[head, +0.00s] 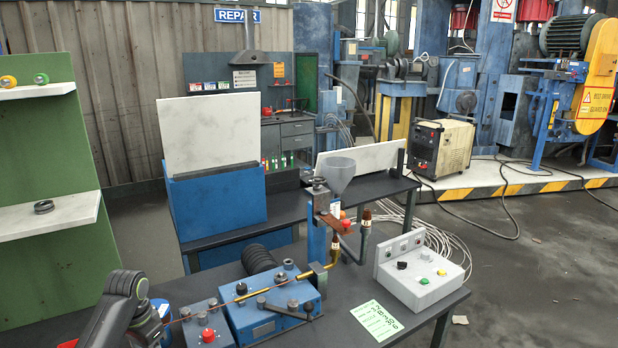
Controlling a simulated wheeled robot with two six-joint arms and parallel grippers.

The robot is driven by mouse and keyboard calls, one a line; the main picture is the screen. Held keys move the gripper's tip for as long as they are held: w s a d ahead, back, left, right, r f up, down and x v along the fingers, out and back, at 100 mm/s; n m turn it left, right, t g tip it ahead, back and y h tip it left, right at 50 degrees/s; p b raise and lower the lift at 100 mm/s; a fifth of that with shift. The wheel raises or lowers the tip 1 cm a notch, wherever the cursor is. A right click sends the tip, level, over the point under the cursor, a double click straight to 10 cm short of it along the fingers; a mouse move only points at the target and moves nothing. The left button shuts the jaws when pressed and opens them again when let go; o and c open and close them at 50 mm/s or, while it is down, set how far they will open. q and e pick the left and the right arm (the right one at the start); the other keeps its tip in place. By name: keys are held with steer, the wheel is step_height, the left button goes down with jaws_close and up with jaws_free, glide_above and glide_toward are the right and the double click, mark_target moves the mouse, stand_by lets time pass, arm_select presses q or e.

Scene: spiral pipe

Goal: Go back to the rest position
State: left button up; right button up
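A dark piece of my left arm, with a thin green line, shows at the lower left corner. No gripper fingers can be made out on it, and my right arm is out of the frame. A small dark coiled ring, perhaps a spiral pipe (44,206), lies on the lower white shelf (50,219) of the green rack. A blue bench machine (272,317) stands on the near dark table (345,320), with a brass-coloured rod (262,290) running across it and a black ribbed part (258,260) behind.
A grey control box (420,272) with buttons stands on the table's right side, near a green printed card (377,320). A grey funnel (338,173) rises behind the machine. The green rack (40,130) stands at left. Open floor (540,270) lies at right.

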arm_select(q)
steer(key=s+d+f+n+t, duration=0.1)
steer(key=s+d+f, duration=0.1)
steer(key=s+f, duration=0.45)
steer(key=s+d+f+t, duration=0.1)
steer(key=s+d+f, duration=0.25)
steer(key=s, duration=0.55)
steer(key=s+d+r+n+t+y, duration=0.1)
steer(key=s+r+n, duration=0.1)
steer(key=s, duration=0.8)
steer(key=s+d+r+n+t+y, duration=0.1)
steer(key=s+r+n, duration=0.15)
steer(key=s, duration=0.65)
step_height(320, 180, down, 26)
steer(key=a+g+b, duration=0.2)
steer(key=s+d+f+h, duration=0.1)
steer(key=s+f, duration=1.4)
steer(key=f, duration=0.2)
steer(key=shift+s+d+g+b, duration=0.25)
steer(key=shift+d+g+b, duration=0.1)
steer(key=shift+d+g, duration=0.05)
